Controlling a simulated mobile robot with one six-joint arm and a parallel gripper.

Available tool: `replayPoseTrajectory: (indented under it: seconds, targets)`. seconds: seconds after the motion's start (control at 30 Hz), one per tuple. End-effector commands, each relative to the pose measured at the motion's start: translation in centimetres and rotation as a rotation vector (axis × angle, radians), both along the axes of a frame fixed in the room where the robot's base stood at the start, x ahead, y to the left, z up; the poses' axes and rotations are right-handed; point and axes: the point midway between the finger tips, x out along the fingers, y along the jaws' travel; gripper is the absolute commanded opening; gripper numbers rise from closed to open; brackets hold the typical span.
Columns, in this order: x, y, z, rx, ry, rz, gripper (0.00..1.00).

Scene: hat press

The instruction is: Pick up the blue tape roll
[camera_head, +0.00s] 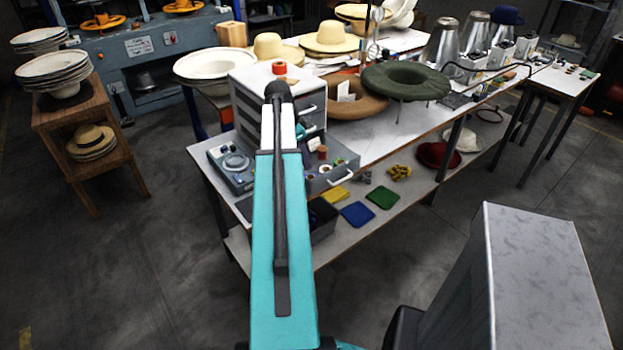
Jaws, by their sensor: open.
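I cannot make out a blue tape roll for certain. A red-orange roll (279,67) sits on top of the grey drawer unit (240,100) on the workbench. An open drawer (343,176) at the unit's lower right holds several small items, too small and partly hidden to name. My teal arm stretches forward from the bottom centre and covers part of the unit and the open drawer. The arm's dark far end is in front of the unit's top. My gripper is not visible.
The workbench (390,127) carries a grey control box (231,165), a green hat form (405,83) and a brown one (358,104). Its lower shelf holds blue (357,214), green (383,196) and yellow (334,193) pads. Open floor (150,250) lies at left.

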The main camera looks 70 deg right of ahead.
Motion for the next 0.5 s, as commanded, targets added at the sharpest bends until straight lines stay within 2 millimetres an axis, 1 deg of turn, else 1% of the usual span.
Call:
replayPoseTrajectory:
  seconds: [0.1, 0.3, 0.5]
  targets:
    - [-0.3, -0.2, -1.2, 0.001, 0.000, 0.000, 0.43]
    - [-0.6, -0.6, -3.1, 0.001, 0.000, 0.000, 0.43]
    - [-0.7, -0.8, -3.8, -0.001, -0.001, 0.000, 0.43]
